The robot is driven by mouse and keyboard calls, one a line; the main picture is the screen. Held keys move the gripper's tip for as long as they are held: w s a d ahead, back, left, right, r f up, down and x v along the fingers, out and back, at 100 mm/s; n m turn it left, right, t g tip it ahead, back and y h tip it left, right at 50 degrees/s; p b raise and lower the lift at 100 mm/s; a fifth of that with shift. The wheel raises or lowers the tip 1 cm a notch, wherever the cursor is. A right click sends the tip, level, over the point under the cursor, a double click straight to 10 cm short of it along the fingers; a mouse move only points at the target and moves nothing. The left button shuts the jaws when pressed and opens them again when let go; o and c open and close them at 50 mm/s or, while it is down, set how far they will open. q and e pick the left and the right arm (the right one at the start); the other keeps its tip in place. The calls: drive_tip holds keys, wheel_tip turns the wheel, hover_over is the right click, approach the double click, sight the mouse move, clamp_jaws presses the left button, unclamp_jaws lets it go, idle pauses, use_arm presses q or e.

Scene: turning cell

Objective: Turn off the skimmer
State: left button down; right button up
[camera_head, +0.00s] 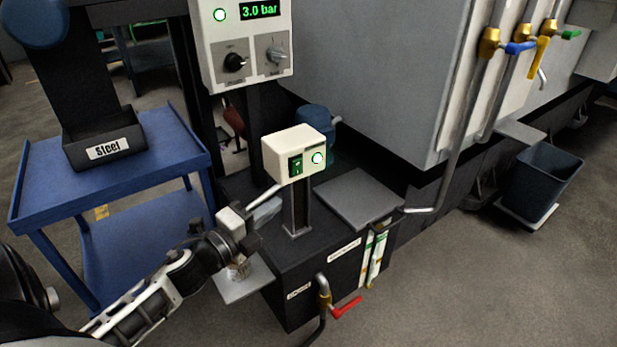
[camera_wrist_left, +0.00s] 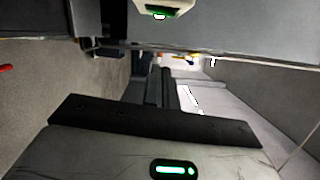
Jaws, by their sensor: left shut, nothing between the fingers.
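The skimmer's cream control box (camera_head: 292,150) stands on a dark post above the black tank. Its front has a green rocker switch (camera_head: 296,166) and a round lit green lamp (camera_head: 318,158). In the left wrist view, a pale box (camera_wrist_left: 172,6) with a green glow shows at the top edge; its switch cannot be made out there. My left gripper (camera_head: 246,228) is shut and empty, below and to the left of the control box, apart from it. The fingertips are hard to make out. My right gripper is not in view.
The black tank (camera_head: 290,280) has a grey lid (camera_head: 360,198) and a red-handled valve (camera_head: 345,308). A panel reading 3.0 bar (camera_head: 245,45) hangs above. A blue cart (camera_head: 175,150) with a bin labelled steel (camera_head: 105,140) is left. Pipes with coloured valve handles are upper right.

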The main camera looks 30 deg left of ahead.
sight(297, 167)
use_arm(q)
drive_tip(key=w+a, duration=0.2)
drive_tip(key=w, duration=0.9)
drive_tip(key=shift+r+b, duration=0.3)
drive_tip(key=shift+r, duration=0.15)
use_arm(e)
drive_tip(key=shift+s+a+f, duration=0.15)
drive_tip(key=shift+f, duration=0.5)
use_arm(q)
drive_tip(key=shift+a, duration=0.1)
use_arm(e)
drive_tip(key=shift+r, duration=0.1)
